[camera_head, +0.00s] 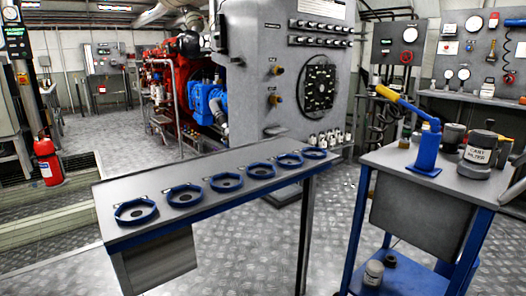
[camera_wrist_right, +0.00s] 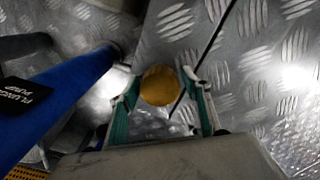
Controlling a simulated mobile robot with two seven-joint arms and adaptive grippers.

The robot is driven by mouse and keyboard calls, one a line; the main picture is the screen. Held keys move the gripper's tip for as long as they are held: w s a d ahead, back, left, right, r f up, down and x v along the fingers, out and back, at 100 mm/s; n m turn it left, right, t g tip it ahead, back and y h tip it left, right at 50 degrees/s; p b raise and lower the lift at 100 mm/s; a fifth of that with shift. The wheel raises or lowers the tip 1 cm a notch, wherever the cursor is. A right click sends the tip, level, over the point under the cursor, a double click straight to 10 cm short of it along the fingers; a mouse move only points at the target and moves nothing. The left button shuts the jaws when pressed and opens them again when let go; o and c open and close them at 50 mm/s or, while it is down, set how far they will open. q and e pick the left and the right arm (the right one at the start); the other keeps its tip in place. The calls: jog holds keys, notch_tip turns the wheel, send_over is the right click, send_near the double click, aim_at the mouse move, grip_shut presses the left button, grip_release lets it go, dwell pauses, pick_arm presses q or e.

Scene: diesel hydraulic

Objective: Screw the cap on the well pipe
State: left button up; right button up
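A round, brass-yellow cap (camera_wrist_right: 160,85) shows in the right wrist view. It sits between the fingertips of my right gripper (camera_wrist_right: 161,88), which has green-sided fingers. The fingertips come up against the cap on both sides, and the gripper looks shut on it. The cap's flat round face is toward the camera, and its far side is hidden. No well pipe can be clearly made out in either view. My left gripper is in neither view, and the head view shows neither arm.
A blue cylinder labelled "PLUNGER PUMP" (camera_wrist_right: 50,100) lies close left of my right gripper. A grey table (camera_head: 235,160) holds several blue rings. A cart (camera_head: 400,160) at right carries a blue hand pump (camera_head: 427,148) and a filter canister (camera_head: 480,152). Tread-plate floor lies between them.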

dwell(0.3)
jog(key=n, duration=2.5)
jog(key=c, duration=0.9)
jog(key=shift+m, duration=1.1)
jog(key=o, duration=1.1)
